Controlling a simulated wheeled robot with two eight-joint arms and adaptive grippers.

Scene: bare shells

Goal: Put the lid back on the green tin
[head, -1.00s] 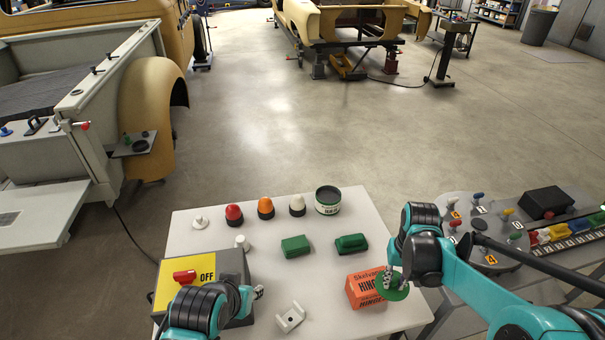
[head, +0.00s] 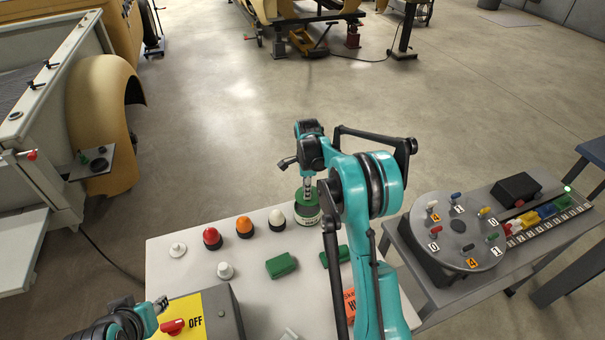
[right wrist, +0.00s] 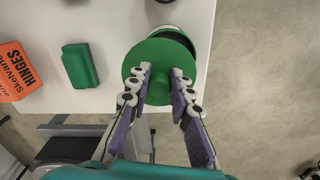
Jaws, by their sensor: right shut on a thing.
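The round green lid (right wrist: 150,60) is in my right gripper (right wrist: 159,92), whose fingers are shut on the lid's small knob. In the wrist view part of the tin (right wrist: 179,32) shows past the lid's far edge; the lid covers the rest. My left gripper (head: 158,305) is at lower left, its fingers unclear.
An orange hinges box (right wrist: 14,72) and green blocks (head: 281,265) lie near the tin. White, orange and red cones (head: 212,238) stand left of it. A yellow switch box (head: 205,312) is at front left. A side table holds a round peg disc (head: 458,232).

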